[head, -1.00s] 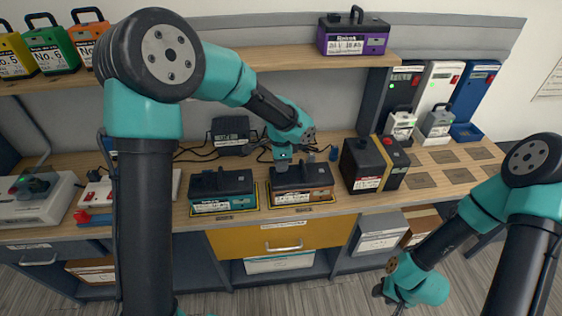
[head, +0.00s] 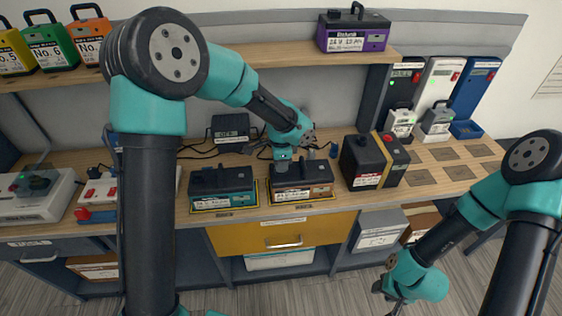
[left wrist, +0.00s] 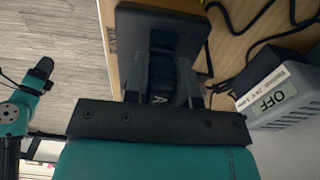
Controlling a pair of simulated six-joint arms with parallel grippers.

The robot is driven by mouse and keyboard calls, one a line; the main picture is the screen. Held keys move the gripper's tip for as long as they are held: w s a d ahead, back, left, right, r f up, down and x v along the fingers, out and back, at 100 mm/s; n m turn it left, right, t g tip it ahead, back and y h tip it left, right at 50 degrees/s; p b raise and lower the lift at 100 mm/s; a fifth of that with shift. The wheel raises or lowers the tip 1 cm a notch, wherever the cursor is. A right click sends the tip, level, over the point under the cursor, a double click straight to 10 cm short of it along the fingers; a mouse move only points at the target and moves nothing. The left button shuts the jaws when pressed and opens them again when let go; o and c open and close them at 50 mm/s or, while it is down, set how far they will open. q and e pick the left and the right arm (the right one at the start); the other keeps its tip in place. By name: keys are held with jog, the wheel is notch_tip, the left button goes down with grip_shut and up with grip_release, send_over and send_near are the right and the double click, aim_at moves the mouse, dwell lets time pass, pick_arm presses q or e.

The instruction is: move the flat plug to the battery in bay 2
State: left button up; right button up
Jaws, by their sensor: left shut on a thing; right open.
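My left gripper (head: 283,166) reaches down onto the top of the brown-fronted battery (head: 317,192), the right one of two batteries on yellow-edged pads. In the left wrist view its fingers (left wrist: 165,85) are shut on a dark plug (left wrist: 158,72) with a pale letter on it, against the dark battery top. I cannot tell whether the plug is seated, and its far side is hidden. A teal-fronted battery (head: 221,188) sits just left. My right gripper (head: 388,291) is open and empty, low in front of the bench.
A dark charger box (head: 230,128) with cables stands behind the batteries; a grey box marked OFF (left wrist: 270,100) shows in the left wrist view. A black battery with a yellow stripe (head: 363,163) stands to the right. A shelf (head: 260,62) runs above.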

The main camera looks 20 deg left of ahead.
pick_arm(q)
jog(key=o, duration=1)
jog(key=shift+r, duration=0.15)
notch_tip(320, 180, up, 17)
dwell(0.8)
